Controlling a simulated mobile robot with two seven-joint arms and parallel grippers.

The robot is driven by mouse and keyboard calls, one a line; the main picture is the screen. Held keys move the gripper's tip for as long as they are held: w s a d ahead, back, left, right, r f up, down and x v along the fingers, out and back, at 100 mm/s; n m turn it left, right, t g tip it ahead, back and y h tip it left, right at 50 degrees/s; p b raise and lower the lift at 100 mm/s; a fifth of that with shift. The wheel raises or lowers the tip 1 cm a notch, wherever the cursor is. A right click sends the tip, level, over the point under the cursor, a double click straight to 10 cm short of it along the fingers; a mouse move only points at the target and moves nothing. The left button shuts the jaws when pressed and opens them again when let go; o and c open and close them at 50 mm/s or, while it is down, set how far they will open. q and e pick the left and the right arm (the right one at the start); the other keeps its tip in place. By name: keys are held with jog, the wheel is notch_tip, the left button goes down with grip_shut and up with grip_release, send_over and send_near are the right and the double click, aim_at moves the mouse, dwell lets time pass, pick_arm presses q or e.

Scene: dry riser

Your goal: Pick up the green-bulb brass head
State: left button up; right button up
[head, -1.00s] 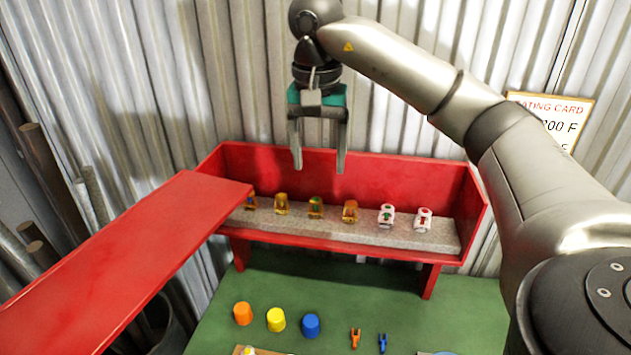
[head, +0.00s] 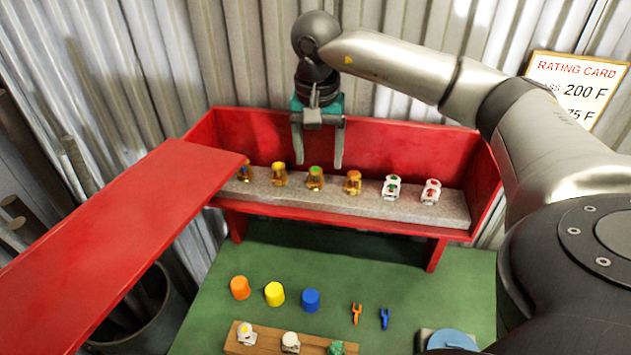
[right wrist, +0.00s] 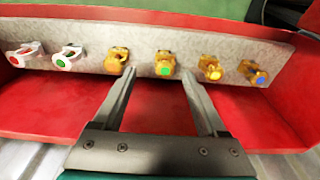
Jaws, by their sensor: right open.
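The green-bulb brass head (head: 315,178) stands on the grey slab in the red box, third from the left in the head view. In the right wrist view the green-bulb brass head (right wrist: 165,65) shows its green bulb between the fingers, beyond their tips. My right gripper (head: 319,163) is open and empty, just above and behind this head. In the right wrist view the right gripper (right wrist: 159,76) points at the row. A brass head with an orange-red bulb (right wrist: 118,62) is beside it. My left gripper is not in view.
Brass heads with yellow (right wrist: 210,68) and blue (right wrist: 255,74) bulbs and two white heads (head: 391,187) share the grey slab (head: 460,212). The red box's back wall (head: 400,150) is close behind. Coloured caps (head: 275,294) and a wooden rack (head: 262,346) are on the green table.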

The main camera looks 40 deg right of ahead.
aim_at(316, 169)
jog(key=f, duration=0.2)
jog(key=w+f, duration=0.1)
jog(key=f, duration=0.2)
jog(key=shift+d, duration=0.1)
jog(key=shift+c, duration=0.2)
grip_shut()
dwell(0.4)
